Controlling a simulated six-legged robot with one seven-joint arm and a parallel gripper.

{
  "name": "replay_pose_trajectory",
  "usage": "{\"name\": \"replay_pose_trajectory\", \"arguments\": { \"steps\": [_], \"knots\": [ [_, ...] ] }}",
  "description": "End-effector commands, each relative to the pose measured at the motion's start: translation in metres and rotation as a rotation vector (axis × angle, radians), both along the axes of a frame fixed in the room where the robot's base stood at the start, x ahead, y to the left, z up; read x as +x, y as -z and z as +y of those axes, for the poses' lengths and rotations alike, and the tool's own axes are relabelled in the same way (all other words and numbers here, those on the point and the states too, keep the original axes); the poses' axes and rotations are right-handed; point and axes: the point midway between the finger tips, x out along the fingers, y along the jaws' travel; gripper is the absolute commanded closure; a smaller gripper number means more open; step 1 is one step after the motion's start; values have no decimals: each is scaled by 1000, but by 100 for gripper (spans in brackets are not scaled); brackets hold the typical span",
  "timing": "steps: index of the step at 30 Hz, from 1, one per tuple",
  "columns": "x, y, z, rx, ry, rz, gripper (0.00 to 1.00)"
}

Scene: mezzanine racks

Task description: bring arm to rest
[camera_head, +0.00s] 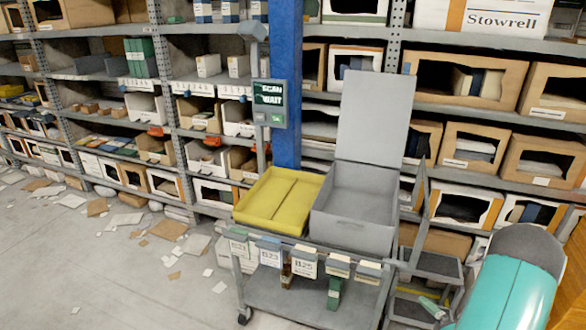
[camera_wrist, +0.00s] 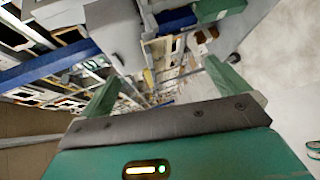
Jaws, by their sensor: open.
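My gripper (camera_wrist: 163,75) shows in the wrist view with its two green fingers spread wide apart. Nothing sits between the fingers; shelves and floor show beyond them. In the head view my teal arm link (camera_head: 508,292) is at the lower right, beside the cart. A small green piece by the cart's right side may be part of my gripper, but I cannot tell. The wrist view is strongly tilted.
A cart (camera_head: 300,300) carries a yellow tray (camera_head: 282,198) and a grey box (camera_head: 355,222) with its lid up. A blue post (camera_head: 287,85) with a scan screen (camera_head: 269,103) stands behind. Racks fill the back. Papers litter the floor (camera_head: 90,270) at left.

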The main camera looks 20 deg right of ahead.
Motion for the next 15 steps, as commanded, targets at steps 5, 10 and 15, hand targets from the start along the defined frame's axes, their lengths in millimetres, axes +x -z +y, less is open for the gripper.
{"name": "replay_pose_trajectory", "arguments": {
  "steps": [5, 10, 15],
  "knots": [
    [48, -46, -6, 10, 87, 106, 0],
    [82, -96, -1, 67, 220, 189, 0],
    [104, -149, 18, 161, 366, 240, 0]
  ]
}}
